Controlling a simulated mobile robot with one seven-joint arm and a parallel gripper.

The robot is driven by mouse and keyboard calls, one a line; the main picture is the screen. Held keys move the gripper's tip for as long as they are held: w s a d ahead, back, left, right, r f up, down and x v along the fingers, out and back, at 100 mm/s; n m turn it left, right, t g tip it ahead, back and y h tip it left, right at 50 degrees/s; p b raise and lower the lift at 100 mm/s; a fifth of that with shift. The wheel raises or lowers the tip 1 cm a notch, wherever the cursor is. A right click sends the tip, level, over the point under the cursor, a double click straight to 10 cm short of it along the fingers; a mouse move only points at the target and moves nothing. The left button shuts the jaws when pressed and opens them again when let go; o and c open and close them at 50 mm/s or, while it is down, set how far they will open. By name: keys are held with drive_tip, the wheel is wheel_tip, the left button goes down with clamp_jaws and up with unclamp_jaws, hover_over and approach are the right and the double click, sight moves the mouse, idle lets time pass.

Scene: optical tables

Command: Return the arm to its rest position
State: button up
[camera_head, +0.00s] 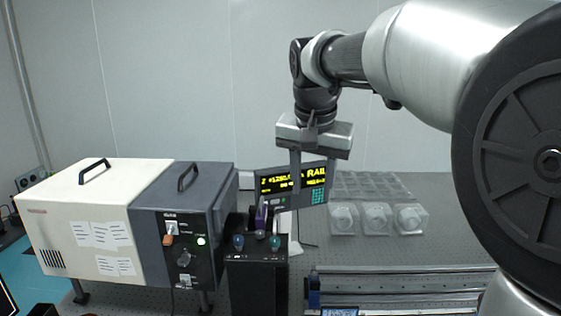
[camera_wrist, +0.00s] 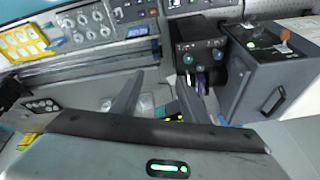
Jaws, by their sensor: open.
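My gripper (camera_head: 311,186) hangs from my arm with its fingers pointing down, in front of the lit display (camera_head: 292,186) with yellow text. The two fingers are apart and nothing shows between them. In the wrist view my gripper (camera_wrist: 152,95) also shows its two dark fingers spread, with the grey table surface beyond. The fingers partly hide the display in the head view. I cannot tell whether the fingers touch anything below.
A beige and dark grey box (camera_head: 95,220) with handles stands at the left. A black unit (camera_head: 257,275) with coloured knobs stands beside it. Clear containers (camera_head: 376,218) and a metal rail (camera_head: 400,282) lie to the right. Above the table there is open room before the wall.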

drive_tip(key=s+d+f+n, duration=0.1)
drive_tip(key=s+d+f, duration=0.1)
drive_tip(key=s, duration=0.5)
drive_tip(key=s+d+f+n+t, duration=0.1)
drive_tip(key=s+d+f, duration=0.2)
drive_tip(key=s, duration=0.5)
drive_tip(key=s+d+f+n, duration=0.1)
drive_tip(key=s+d+f, duration=0.2)
drive_tip(key=s, duration=0.5)
drive_tip(key=shift+f+n+t, duration=0.3)
drive_tip(key=shift+f+n, duration=0.1)
drive_tip(key=shift+f, duration=0.35)
drive_tip(key=shift+s+f, duration=0.35)
drive_tip(key=shift+c, duration=1.2)
drive_tip(key=shift+a, duration=0.1)
